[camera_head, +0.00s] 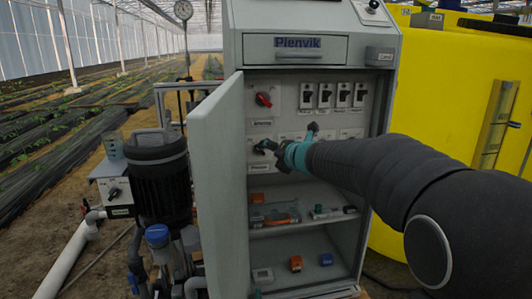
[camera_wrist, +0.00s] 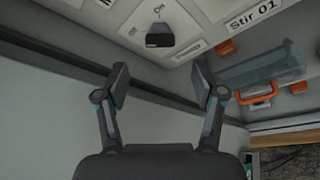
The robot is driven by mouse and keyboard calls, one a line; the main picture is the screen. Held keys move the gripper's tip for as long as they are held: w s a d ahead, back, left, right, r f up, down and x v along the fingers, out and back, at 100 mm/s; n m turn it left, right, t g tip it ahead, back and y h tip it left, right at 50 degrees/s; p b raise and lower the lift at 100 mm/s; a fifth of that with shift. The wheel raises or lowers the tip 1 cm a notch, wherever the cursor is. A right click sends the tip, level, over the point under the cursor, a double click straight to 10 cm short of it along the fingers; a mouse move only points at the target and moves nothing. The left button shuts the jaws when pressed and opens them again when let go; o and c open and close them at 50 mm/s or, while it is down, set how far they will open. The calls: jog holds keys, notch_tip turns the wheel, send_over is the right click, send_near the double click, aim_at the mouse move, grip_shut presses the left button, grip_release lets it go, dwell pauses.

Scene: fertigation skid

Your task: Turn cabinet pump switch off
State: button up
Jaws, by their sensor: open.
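The open cabinet (camera_head: 335,60) has a back panel with a red rotary switch (camera_head: 264,99) at its upper left. In the head view my gripper (camera_head: 286,140) is inside the cabinet opening, at the panel's lower row. In the wrist view my gripper (camera_wrist: 160,84) is open and empty, fingers spread, with the knob ahead of the gap and apart from both fingers.
The cabinet door (camera_head: 218,190) stands open close to the left of my gripper. Several black breakers (camera_head: 325,95) sit at the panel's upper right. Shelves below hold small parts, including an orange-handled clear box (camera_wrist: 258,90). A black pump (camera_head: 158,175) stands left; a yellow tank (camera_head: 450,90) stands right.

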jog(key=shift+v, duration=2)
